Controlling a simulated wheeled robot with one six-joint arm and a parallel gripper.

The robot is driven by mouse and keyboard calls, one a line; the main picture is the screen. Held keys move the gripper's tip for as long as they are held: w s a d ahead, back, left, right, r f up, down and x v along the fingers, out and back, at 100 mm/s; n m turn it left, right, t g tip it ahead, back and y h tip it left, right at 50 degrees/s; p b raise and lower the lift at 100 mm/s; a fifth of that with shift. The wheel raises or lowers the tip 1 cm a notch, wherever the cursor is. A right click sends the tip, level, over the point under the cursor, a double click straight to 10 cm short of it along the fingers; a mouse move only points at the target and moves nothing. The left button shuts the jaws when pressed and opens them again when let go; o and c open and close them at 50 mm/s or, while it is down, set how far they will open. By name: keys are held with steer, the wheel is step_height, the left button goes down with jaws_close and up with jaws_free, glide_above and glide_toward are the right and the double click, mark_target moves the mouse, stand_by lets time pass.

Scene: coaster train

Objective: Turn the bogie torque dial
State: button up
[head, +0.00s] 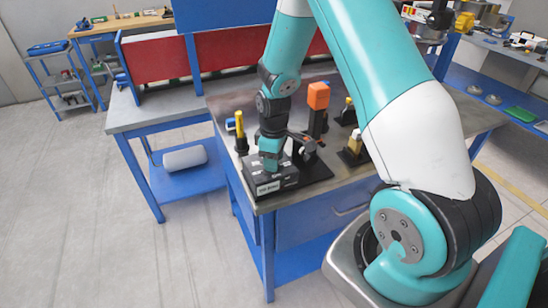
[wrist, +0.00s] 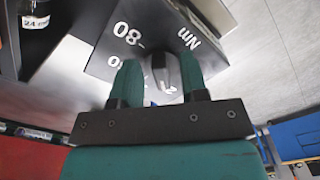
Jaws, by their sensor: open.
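The bogie torque dial is a dark box (head: 287,180) with a white label on its front, at the near corner of the metal-topped workbench. In the wrist view the top of the box (wrist: 135,45) carries white numbers and "Nm", and a grey knob (wrist: 166,76) stands on it. My gripper (wrist: 160,72) is open, with one green finger on each side of the knob. I cannot tell whether either finger touches it. In the head view my gripper (head: 270,157) points down at the box top and hides the knob.
On the same bench (head: 335,178), an orange-topped tool (head: 318,97) stands behind the box, and a yellow-handled tool (head: 239,125) stands at its left. A small yellowish part on a black base (head: 354,145) stands to the right. The floor to the left is clear.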

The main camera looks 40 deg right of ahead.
jaws_close()
steer(key=m, duration=0.4)
steer(key=shift+a+m+b, duration=0.15)
steer(key=shift+m+b, duration=0.15)
steer(key=m, duration=0.5)
steer(key=shift+a, duration=0.15)
steer(key=m, duration=0.3)
steer(key=m+b, duration=0.1)
steer(key=m, duration=0.1)
steer(key=shift+a+m, duration=0.2)
steer(key=shift+m, duration=0.2)
steer(key=m, duration=0.4)
steer(key=shift+w, duration=0.2)
steer(key=shift+m, duration=0.3)
